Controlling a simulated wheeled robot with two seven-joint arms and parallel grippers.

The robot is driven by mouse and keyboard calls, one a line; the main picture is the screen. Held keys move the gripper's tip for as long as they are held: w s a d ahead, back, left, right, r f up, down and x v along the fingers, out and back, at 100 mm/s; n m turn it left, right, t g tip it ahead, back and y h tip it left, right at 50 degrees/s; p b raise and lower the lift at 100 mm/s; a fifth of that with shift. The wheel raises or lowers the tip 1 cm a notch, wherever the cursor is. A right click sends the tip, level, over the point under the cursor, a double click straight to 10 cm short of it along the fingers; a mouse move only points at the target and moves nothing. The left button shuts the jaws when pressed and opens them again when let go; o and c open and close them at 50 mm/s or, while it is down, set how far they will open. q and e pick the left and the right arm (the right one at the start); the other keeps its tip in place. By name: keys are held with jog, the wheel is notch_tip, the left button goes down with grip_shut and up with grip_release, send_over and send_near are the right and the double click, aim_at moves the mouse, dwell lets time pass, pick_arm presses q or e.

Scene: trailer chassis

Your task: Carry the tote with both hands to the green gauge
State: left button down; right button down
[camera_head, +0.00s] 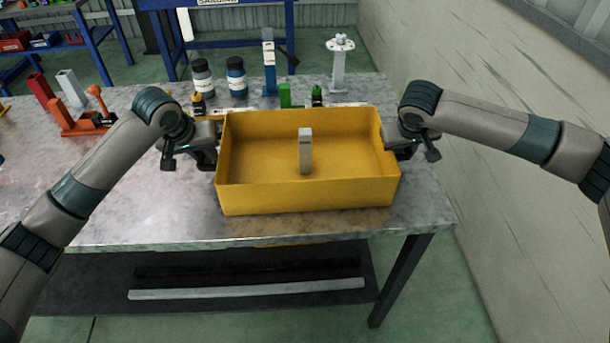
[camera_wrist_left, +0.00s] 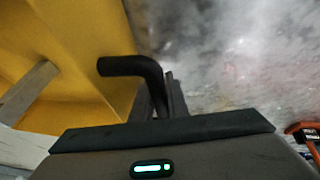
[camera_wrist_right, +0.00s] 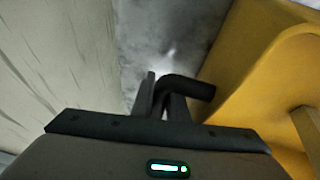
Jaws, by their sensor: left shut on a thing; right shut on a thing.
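The yellow tote (camera_head: 310,196) is at the right end of the metal workbench, open side up and about level. A grey upright bar (camera_head: 305,152) stands inside it. My left gripper (camera_head: 212,152) is shut on the tote's left black handle (camera_wrist_left: 135,66). My right gripper (camera_head: 393,150) is shut on its right black handle (camera_wrist_right: 188,86). I cannot tell whether the tote's bottom touches the bench. A green block, seemingly the green gauge (camera_head: 285,95), stands just behind the tote's back wall; its lower part is hidden.
Behind the tote stand two dark-capped bottles (camera_head: 236,78), a blue upright piece (camera_head: 269,70) and a grey post with a round top (camera_head: 339,62). An orange fixture (camera_head: 85,122) is at the left. A wall (camera_head: 470,170) rises right of the bench (camera_head: 130,205).

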aim_at(405, 154)
pick_arm(q)
jog(key=c, duration=1.7)
grip_release()
jog(key=shift+a+f, duration=0.1)
jog(key=shift+a, duration=0.05)
jog(key=shift+c, duration=0.2)
pick_arm(e)
jog(key=c, duration=1.7)
grip_release()
jog(key=shift+d+f, duration=0.1)
jog(key=shift+d, duration=0.05)
jog(key=shift+c, duration=0.2)
pick_arm(q)
jog(key=v, duration=1.2)
pick_arm(e)
jog(key=v, duration=1.2)
